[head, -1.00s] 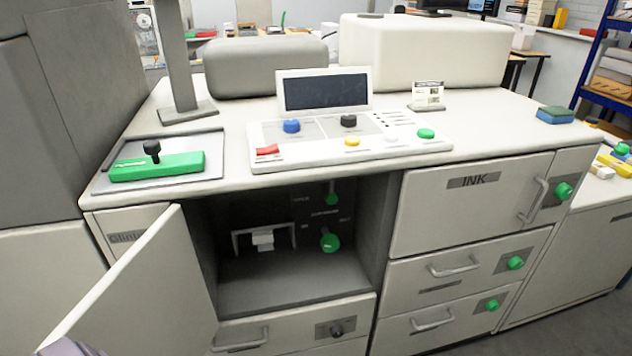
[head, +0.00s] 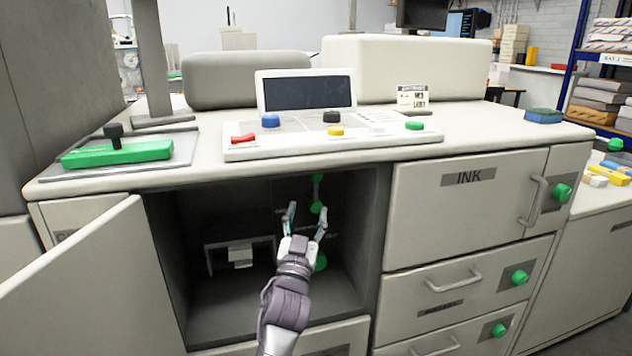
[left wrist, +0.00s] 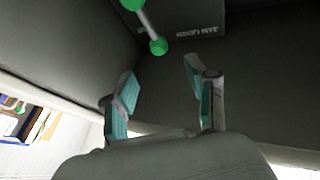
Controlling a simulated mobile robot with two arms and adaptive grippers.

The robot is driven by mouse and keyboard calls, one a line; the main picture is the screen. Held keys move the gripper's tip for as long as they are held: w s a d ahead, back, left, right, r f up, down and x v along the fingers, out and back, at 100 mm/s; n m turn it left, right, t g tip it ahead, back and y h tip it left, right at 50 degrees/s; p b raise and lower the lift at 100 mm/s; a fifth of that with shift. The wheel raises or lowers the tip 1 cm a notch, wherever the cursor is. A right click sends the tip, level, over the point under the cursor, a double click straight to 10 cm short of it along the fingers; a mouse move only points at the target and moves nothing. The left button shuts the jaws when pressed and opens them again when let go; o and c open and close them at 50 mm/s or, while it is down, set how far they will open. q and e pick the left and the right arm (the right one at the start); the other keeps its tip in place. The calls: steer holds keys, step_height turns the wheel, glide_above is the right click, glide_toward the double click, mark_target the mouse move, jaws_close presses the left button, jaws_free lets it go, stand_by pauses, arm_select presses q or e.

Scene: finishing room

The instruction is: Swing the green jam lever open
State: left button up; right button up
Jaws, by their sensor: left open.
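The green jam lever (head: 317,193) is on the dark back wall inside the open compartment, a short grey rod with a green piece at each end. In the left wrist view the lever (left wrist: 150,26) shows at the top, beside an upside-down "JAM LEVER" label (left wrist: 200,30). My left gripper (head: 306,214) is open and empty at the compartment's mouth, fingers pointing up and inward, just below the lever in the picture. In the left wrist view the gap between its fingertips (left wrist: 161,72) lies below the nearer green end, with no visible contact. My right gripper is out of view.
The open door (head: 95,290) stands at the left of the compartment. A round green knob (head: 320,262) is partly hidden behind my gripper. A white bracket (head: 238,246) stands inside at the left. The counter edge (head: 290,172) overhangs the opening; the ink drawer (head: 450,220) is at right.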

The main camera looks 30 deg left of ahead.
mark_target(315, 181)
arm_select(q)
steer(key=x, duration=1.1)
steer(key=shift+w+r, duration=0.15)
steer(key=shift+w, duration=0.25)
jaws_close()
